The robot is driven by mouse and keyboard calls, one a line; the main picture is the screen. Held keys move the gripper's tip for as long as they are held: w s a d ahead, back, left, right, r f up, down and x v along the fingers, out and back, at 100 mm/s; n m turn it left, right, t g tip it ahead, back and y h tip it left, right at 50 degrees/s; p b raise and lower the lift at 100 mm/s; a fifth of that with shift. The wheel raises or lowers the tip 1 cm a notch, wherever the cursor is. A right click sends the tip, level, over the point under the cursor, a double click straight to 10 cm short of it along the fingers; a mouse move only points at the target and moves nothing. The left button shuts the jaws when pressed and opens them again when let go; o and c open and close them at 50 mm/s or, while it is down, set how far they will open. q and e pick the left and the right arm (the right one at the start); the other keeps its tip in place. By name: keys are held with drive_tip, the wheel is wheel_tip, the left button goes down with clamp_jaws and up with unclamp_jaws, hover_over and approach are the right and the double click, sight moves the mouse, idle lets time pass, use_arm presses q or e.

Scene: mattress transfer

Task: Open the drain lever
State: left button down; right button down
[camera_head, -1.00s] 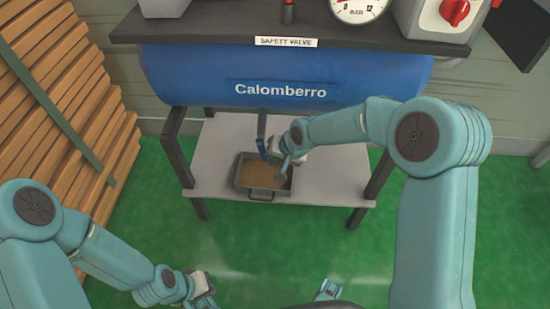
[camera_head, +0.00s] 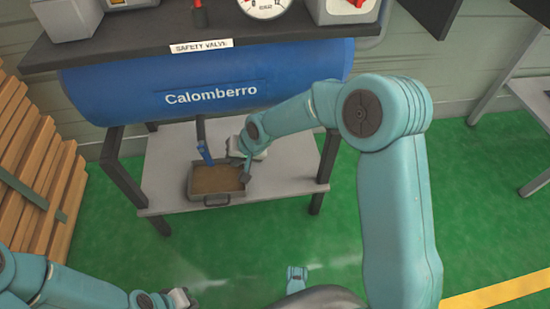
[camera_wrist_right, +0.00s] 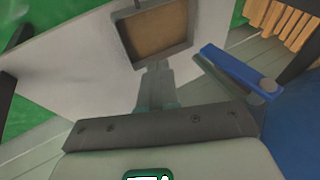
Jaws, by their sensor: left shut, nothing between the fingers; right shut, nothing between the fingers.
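The blue drain lever (camera_head: 205,153) hangs below the blue tank (camera_head: 130,88) at the end of a short pipe, above a shallow tray (camera_head: 210,201). My right gripper (camera_head: 245,174) is shut and empty, to the right of the lever, over the tray's right edge. In the right wrist view, the shut fingers (camera_wrist_right: 155,78) point toward the tray (camera_wrist_right: 192,38), and the lever (camera_wrist_right: 235,70) lies to their right, apart from them. My left gripper (camera_head: 187,297) is shut and empty, low over the green floor, far from the lever.
The tray rests on a grey shelf (camera_head: 290,165) between dark legs (camera_head: 328,158). A dark tabletop (camera_head: 120,45) with a gauge (camera_head: 262,5) sits above the tank. Wooden planks (camera_head: 30,175) stand at the left. Green floor in front is open.

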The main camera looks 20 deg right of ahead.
drive_tip(key=s+d+r+p, duration=0.1)
drive_tip(key=s+d, duration=0.4)
drive_tip(key=d, duration=0.3)
drive_tip(key=shift+r, duration=0.2)
drive_tip(key=shift+s, duration=0.1)
